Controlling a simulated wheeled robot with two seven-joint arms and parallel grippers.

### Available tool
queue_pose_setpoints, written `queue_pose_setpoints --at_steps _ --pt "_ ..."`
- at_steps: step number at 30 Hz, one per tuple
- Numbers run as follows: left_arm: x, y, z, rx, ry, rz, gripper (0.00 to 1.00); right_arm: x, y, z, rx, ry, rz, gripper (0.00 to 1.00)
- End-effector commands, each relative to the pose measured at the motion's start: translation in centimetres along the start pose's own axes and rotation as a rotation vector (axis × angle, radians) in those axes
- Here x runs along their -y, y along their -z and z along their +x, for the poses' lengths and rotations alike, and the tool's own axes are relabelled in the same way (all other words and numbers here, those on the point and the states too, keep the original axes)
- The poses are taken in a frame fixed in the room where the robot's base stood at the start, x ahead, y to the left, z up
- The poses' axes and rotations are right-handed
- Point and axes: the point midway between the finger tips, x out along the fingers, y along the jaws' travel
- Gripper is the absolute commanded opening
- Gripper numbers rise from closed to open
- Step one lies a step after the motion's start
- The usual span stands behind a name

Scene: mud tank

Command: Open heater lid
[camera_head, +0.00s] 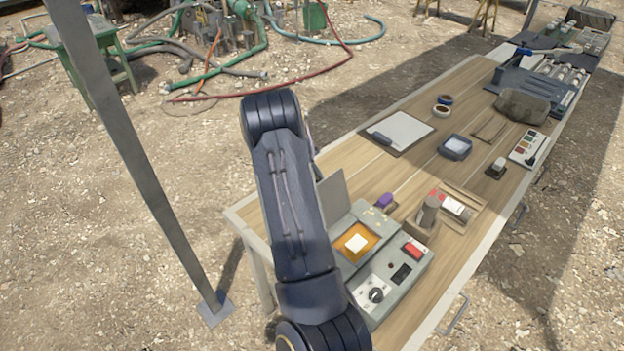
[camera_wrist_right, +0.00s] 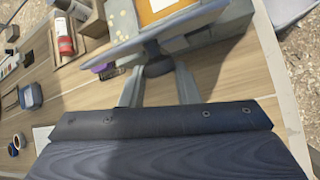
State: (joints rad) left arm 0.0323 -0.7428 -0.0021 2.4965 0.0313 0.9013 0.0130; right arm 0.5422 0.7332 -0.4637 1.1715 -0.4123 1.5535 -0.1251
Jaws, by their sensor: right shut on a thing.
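The heater (camera_head: 388,277) is a grey box on the near end of the wooden table, with a dial and a red switch. Its grey lid (camera_head: 333,195) stands raised, showing the orange well with a white block (camera_head: 356,243) inside. In the right wrist view the lid (camera_wrist_right: 125,46) is a slanting grey plate. My right gripper (camera_wrist_right: 160,85) is shut on the lid at a dark part between its fingers. In the head view my dark arm hides the gripper and part of the lid. My left gripper is out of view.
A purple object (camera_head: 384,200) and a brown holder (camera_head: 421,228) stand close beside the heater. A clipboard (camera_head: 400,132), a small blue-grey container (camera_head: 455,147) and a brown bag (camera_head: 522,106) lie farther along the table. A metal post (camera_head: 140,150) stands left of the table.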

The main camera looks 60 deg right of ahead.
Motion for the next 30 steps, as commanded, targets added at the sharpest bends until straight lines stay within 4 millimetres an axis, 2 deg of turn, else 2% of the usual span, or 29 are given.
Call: queue_pose_setpoints --at_steps 1,2,6,14,17,25,30 --pt "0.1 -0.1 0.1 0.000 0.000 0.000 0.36 1.0 0.1 0.5 0.012 0.016 -0.014 0.00" --pt "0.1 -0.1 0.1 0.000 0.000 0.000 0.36 1.0 0.1 0.5 0.012 0.016 -0.014 0.30" --pt "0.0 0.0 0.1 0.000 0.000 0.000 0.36 0.9 0.1 0.5 0.010 0.016 -0.013 0.48" --pt "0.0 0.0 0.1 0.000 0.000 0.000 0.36 0.6 0.1 0.2 0.006 0.012 -0.007 0.50" --pt "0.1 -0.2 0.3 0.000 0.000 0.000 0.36 0.6 0.2 -0.5 0.003 0.011 -0.007 0.50" --pt "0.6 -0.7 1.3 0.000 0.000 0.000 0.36 0.8 0.3 -5.0 0.002 0.012 -0.009 0.50" --pt "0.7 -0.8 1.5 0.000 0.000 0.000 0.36 0.8 0.3 -7.0 0.005 0.012 -0.010 0.50"
